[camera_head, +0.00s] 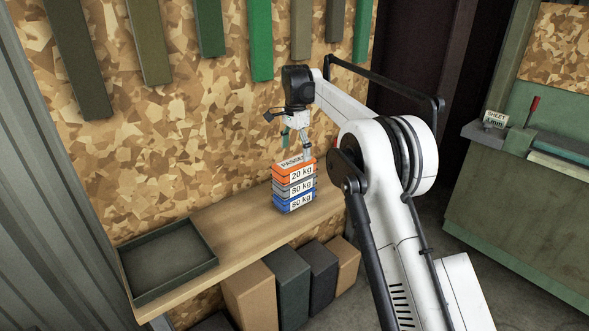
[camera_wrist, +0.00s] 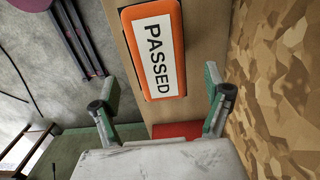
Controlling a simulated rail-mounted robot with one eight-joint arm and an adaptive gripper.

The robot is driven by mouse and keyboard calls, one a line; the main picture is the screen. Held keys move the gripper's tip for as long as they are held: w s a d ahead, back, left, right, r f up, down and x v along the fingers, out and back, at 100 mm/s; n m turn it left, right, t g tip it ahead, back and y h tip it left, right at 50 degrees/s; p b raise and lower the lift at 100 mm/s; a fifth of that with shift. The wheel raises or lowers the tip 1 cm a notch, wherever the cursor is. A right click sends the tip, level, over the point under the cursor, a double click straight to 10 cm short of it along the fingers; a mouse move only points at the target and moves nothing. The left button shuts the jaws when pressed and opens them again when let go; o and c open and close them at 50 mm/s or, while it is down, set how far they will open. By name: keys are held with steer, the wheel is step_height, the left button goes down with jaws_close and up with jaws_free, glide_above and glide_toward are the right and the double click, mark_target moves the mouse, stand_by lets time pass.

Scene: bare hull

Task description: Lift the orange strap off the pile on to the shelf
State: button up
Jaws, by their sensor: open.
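The orange strap (camera_head: 284,170) lies on top of a pile, its front marked "20 kg". Below it are a grey strap (camera_head: 284,188) and a blue strap (camera_head: 287,205), each marked "80 kg". The pile stands on a wooden shelf (camera_head: 240,235) against the wall. My gripper (camera_head: 296,147) is above the pile, pointing down. In the wrist view, my gripper (camera_wrist: 163,98) is open and empty. The orange strap (camera_wrist: 177,18) shows there with a white "PASSED" label, in the gap beyond the fingers. I cannot tell whether a finger touches it.
A dark, empty-looking tray (camera_head: 205,241) sits at the shelf's left end. Bare shelf lies between tray and pile. Several boxes (camera_head: 250,292) stand under the shelf. Coloured strips (camera_head: 208,28) hang on the wall above. A green bench (camera_head: 520,215) stands at right. A red patch (camera_wrist: 178,130) shows near the fingers.

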mark_target(294, 161)
steer(key=shift+s+a+f+p, duration=0.1)
steer(key=shift+f+p, duration=0.2)
steer(key=shift+f, duration=1.45)
steer(key=shift+s+a+f+p, duration=0.1)
steer(key=shift+f+p, duration=0.15)
steer(key=shift+f, duration=1.45)
steer(key=c, duration=1.6)
